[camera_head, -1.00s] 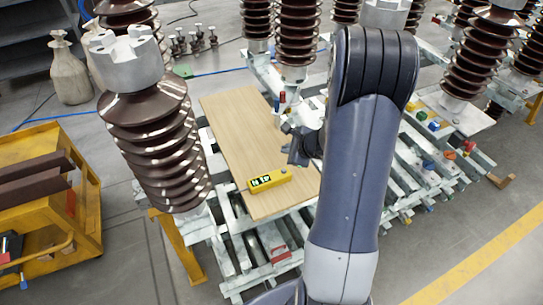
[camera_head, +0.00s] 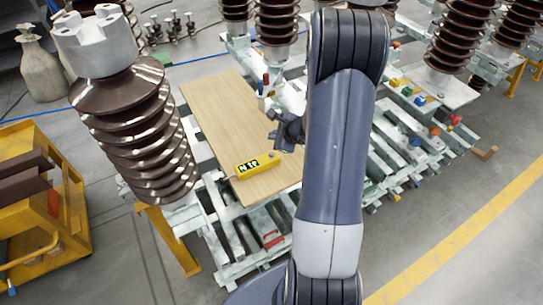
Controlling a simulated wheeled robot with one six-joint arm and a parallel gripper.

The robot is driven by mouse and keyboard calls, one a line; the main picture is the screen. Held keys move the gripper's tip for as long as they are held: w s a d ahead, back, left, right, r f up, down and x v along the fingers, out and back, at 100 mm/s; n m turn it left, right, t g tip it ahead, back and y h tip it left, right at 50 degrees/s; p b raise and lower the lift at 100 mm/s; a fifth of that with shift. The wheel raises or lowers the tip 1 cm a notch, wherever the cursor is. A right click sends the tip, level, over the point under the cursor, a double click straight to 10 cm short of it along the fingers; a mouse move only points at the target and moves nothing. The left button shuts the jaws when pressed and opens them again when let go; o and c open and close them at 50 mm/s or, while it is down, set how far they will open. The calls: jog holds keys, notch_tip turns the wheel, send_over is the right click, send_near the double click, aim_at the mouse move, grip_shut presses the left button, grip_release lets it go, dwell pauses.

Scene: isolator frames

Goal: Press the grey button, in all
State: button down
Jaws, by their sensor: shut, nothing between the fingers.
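A small yellow box (camera_head: 256,167) with a dark display lies on the wooden board, towards its near right part. A small grey button (camera_head: 271,155) shows on the right end of its top. My gripper (camera_head: 275,130) is shut and empty, above and just beyond the button end of the box in the picture. It looks apart from the button, but its height over the board is hard to tell. The display's digits are too small to read surely.
The wooden board (camera_head: 215,105) lies on a pale metal frame. A brown ribbed insulator (camera_head: 140,130) stands left of it, and several more stand behind. Several coloured small items lie on the frame at right. A yellow cart (camera_head: 75,195) is at far left.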

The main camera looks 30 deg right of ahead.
jog(key=b, duration=0.3)
send_over(274, 158)
notch_tip(274, 158, down, 4)
jog(key=shift+f, duration=0.2)
jog(key=shift+f+b, duration=0.65)
jog(key=shift+f, duration=0.15)
dwell(1.1)
jog(key=shift+f+b, duration=0.3)
jog(key=shift+b, duration=0.4)
jog(key=shift+f+b, duration=0.45)
jog(key=shift+b, duration=0.2)
dwell(0.4)
dwell(0.3)
jog(key=shift+r+p, duration=0.65)
jog(key=shift+r, duration=0.3)
